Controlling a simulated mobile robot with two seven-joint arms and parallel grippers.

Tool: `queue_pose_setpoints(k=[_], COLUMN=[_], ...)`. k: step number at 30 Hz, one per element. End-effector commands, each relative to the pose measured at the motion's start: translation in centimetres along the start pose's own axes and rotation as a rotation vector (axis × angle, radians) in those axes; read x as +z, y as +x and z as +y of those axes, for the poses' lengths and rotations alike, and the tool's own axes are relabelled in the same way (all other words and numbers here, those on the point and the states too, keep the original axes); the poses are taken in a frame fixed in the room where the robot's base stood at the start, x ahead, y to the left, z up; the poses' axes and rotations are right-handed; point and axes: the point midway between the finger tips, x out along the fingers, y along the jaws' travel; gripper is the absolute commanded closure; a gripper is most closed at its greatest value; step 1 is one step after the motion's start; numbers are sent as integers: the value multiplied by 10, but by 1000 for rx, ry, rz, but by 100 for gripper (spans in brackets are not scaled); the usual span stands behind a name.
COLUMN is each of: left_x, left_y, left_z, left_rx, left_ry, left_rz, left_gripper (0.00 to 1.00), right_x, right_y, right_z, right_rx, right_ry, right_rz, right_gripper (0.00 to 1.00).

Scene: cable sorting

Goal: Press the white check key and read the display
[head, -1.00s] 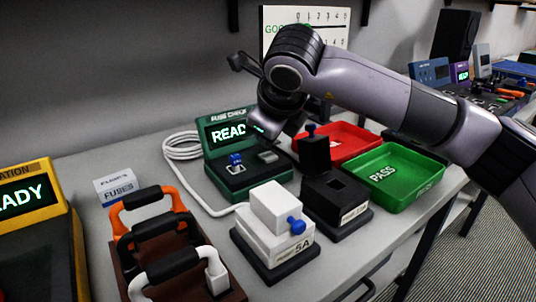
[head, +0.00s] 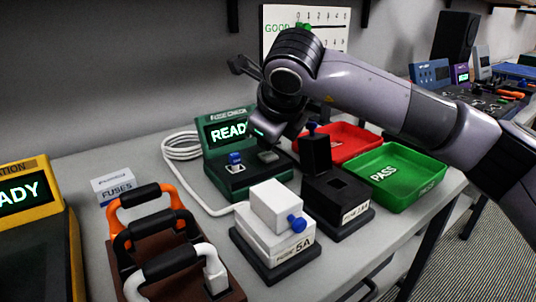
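A pale grey-white key (head: 268,156) lies to the right of that piece. My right gripper (head: 270,138) hangs just above the key, pointing down. Its fingertips are hard to make out, and I cannot tell whether it touches the key. My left gripper is not in view.
A white block marked 5A (head: 277,233) and a black block (head: 338,196) stand in front. Red (head: 352,137) and green PASS (head: 402,176) trays lie to the right. A handled rack (head: 165,240) and yellow station (head: 40,215) are left. A white cable (head: 180,148) lies behind.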

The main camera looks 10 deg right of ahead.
Motion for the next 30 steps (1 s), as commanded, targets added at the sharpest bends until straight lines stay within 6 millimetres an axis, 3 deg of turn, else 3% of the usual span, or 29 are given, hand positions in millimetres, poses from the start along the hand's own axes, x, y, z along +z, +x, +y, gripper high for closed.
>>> queue_pose_setpoints(k=[30], left_x=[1], left_y=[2], left_z=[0], left_rx=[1], left_ry=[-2], left_rz=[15], left_gripper=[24], right_x=[-6], right_y=[11], right_z=[6], right_rx=[3], right_ry=[-1], right_rz=[5], right_gripper=[100])
